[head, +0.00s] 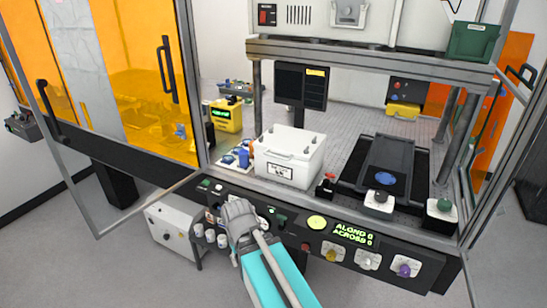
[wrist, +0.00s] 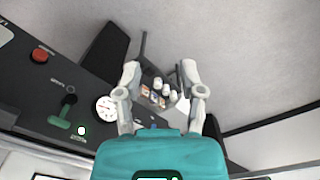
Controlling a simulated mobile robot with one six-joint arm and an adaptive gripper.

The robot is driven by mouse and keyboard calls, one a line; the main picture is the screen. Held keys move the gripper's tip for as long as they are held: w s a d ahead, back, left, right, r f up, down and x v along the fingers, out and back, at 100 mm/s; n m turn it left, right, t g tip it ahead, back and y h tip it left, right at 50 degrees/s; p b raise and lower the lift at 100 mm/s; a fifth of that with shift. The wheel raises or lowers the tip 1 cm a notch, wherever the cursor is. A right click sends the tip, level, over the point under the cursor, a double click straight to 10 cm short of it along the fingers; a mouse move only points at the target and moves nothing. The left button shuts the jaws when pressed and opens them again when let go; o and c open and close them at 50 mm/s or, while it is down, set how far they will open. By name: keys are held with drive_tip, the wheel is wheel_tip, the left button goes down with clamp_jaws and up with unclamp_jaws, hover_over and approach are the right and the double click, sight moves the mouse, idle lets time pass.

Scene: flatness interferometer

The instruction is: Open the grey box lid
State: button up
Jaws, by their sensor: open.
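A pale grey box (head: 285,172) stands on the bench in the head view, with a dark label and a handle on its front. Its lid (head: 291,139) lies flat on top and appears closed, with small knobs on it. My gripper (head: 238,210) is in front of the control panel, lower and to the left of the box, apart from it. In the wrist view my gripper (wrist: 159,70) has its two fingers spread, with nothing between them. The wrist view does not show the pale grey box clearly.
The control panel (head: 290,226) with buttons and a gauge runs along the bench front. A small rack with white jars (head: 210,235) hangs below it. A dark stage (head: 385,165) stands right of the box. Metal posts and an open framed door (head: 75,185) flank the bench.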

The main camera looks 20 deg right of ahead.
drive_tip(key=n+t+h+p, duration=0.2)
drive_tip(key=n+t+h, duration=0.2)
drive_tip(key=h, duration=1.1)
approach(276, 156)
drive_tip(key=a, duration=0.3)
drive_tip(key=shift+s+a, duration=0.25)
drive_tip(key=shift+s, duration=0.1)
drive_tip(key=shift+d, duration=0.15)
drive_tip(key=b+x, duration=0.2)
drive_tip(key=x, duration=1.1)
drive_tip(key=shift+w+d, duration=0.1)
drive_tip(key=shift+d, duration=0.25)
drive_tip(key=shift+r, duration=0.1)
